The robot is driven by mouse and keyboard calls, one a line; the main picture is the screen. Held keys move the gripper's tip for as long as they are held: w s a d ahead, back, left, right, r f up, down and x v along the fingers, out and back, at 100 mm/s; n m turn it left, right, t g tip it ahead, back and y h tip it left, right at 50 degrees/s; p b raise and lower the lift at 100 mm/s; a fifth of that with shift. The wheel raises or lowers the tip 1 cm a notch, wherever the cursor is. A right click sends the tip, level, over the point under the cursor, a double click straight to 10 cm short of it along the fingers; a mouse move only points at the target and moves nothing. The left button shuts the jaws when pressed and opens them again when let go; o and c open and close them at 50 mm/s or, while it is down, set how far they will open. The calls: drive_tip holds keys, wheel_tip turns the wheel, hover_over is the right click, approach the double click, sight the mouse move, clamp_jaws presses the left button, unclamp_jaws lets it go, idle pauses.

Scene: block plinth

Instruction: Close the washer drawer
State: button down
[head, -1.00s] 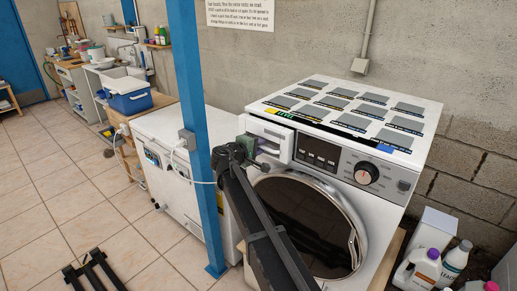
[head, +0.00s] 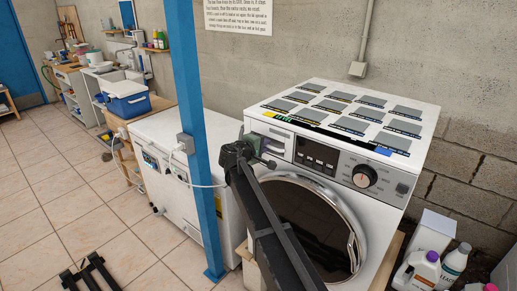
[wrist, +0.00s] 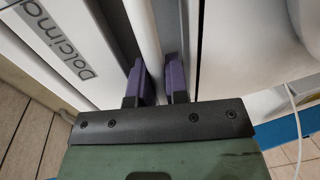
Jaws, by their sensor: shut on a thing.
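The washer (head: 312,215) is a white front-loader with a round dark door and a dial at the upper right. Its detergent drawer (head: 278,137) is at the top left of the front, left of the black display. My gripper (head: 243,153) is in front of the drawer and covers part of it, so any small gap around it is hard to judge. In the wrist view my gripper's purple fingers (wrist: 162,82) are closed on either side of an upright white strip (wrist: 147,40) of the drawer. A dark gap separates that strip from the lettered white panel (wrist: 55,50).
Grey tiles (head: 350,107) lie on the washer's top. A blue post (head: 195,120) stands just left of my gripper, before a white chest appliance (head: 160,150). Bottles (head: 425,268) stand at the lower right. The tiled floor (head: 60,200) at left is mostly open.

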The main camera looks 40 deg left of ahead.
drive_tip(key=shift+w+r, duration=0.1)
drive_tip(key=shift+w, duration=0.05)
drive_tip(key=c, duration=1.4)
unclamp_jaws()
drive_tip(key=shift+w, duration=0.15)
drive_tip(key=p+v, duration=0.2)
drive_tip(key=v, duration=0.9)
